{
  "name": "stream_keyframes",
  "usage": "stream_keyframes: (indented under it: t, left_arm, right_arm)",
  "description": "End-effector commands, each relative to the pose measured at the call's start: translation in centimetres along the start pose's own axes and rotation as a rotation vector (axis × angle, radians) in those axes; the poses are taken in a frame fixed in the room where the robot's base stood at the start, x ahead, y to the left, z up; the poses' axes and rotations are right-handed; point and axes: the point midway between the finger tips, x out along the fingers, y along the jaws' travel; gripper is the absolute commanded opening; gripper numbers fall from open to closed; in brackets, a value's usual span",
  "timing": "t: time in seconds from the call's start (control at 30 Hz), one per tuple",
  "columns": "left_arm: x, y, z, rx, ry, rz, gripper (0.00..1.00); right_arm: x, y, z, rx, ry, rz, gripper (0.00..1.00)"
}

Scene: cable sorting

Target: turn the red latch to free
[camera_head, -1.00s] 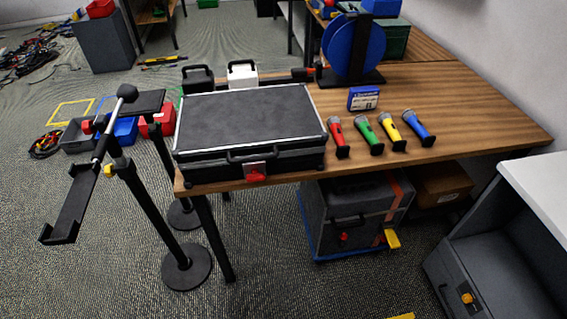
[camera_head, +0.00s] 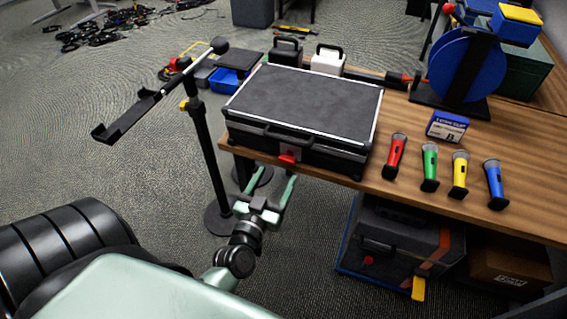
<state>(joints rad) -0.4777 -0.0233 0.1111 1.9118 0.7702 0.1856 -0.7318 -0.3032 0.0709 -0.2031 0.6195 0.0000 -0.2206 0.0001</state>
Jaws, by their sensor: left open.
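The red latch (camera_head: 287,158) sits on a light plate at the front of the black case (camera_head: 310,100), which lies closed on the wooden table. The latch's exact turn is too small to tell. My left gripper (camera_head: 270,181) is open and empty, just in front of the table's near edge. Its two pale green fingers point towards the case front, a little below the latch in the picture and apart from it. My right gripper is out of view.
Red, green, yellow and blue microphones (camera_head: 459,174) lie right of the case. A phone-holder stand (camera_head: 200,140) rises left of the table, near my left arm. A grey case (camera_head: 395,240) with a small red part stands below. A blue reel (camera_head: 466,75) stands behind.

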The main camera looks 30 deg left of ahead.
Motion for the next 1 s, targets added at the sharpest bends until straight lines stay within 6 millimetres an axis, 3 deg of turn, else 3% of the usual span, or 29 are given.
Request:
stream_keyframes:
  t: [0.3, 0.7, 0.73, 0.93, 1.0]
  left_arm:
    - [5.0, 0.1, -0.1, 0.000, 0.000, 0.001, 0.69]
    - [6.0, 0.1, 0.1, 0.000, -0.002, 0.002, 0.69]
    - [6.0, 0.1, 0.1, 0.000, -0.002, 0.002, 0.66]
    - [6.0, 0.1, 0.1, 0.000, -0.002, 0.002, 0.11]
    - [6.0, 0.0, 0.1, 0.000, -0.002, 0.001, 0.07]
  right_arm:
    - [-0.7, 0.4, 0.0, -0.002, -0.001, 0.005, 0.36]
    - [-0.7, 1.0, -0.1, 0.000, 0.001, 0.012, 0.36]
    - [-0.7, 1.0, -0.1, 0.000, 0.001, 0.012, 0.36]
    - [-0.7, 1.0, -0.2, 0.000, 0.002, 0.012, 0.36]
    - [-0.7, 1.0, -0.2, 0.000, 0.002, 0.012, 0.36]
